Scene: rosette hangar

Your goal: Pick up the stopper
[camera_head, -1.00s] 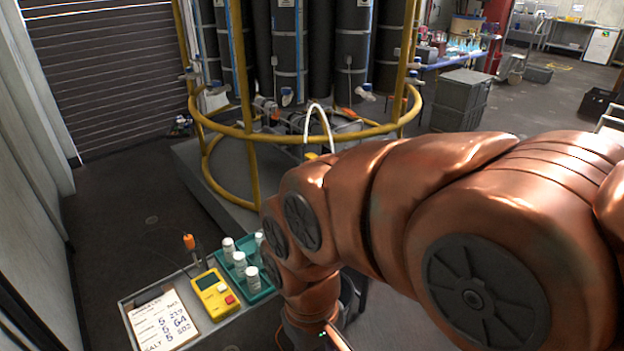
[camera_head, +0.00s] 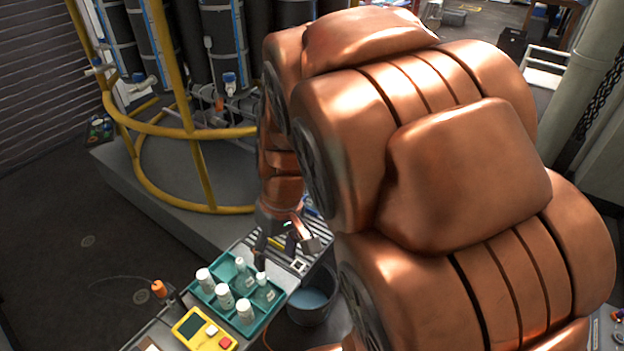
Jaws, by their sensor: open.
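A teal tray (camera_head: 277,306) on the bench holds several small bottles. Three are white capped bottles, one of them at the front (camera_head: 245,312). At its back are two clearer bottles with white tops that look like stoppers, one on the left (camera_head: 240,263) and one on the right (camera_head: 261,277). I cannot tell which top is the stopper. My gripper (camera_head: 261,257) points down at the tray's back corner, just above or behind the right-hand clear bottle. It is open and looks empty. Its fingers are small and partly hidden, and I cannot tell whether they touch anything.
A yellow meter (camera_head: 200,330) lies in front of the tray, with an orange-handled probe (camera_head: 159,289) to its left. A grey bucket (camera_head: 312,303) stands right of the bench. A ribbed grey surface (camera_head: 318,238) lies behind the tray. A yellow rail frame (camera_head: 185,131) stands beyond.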

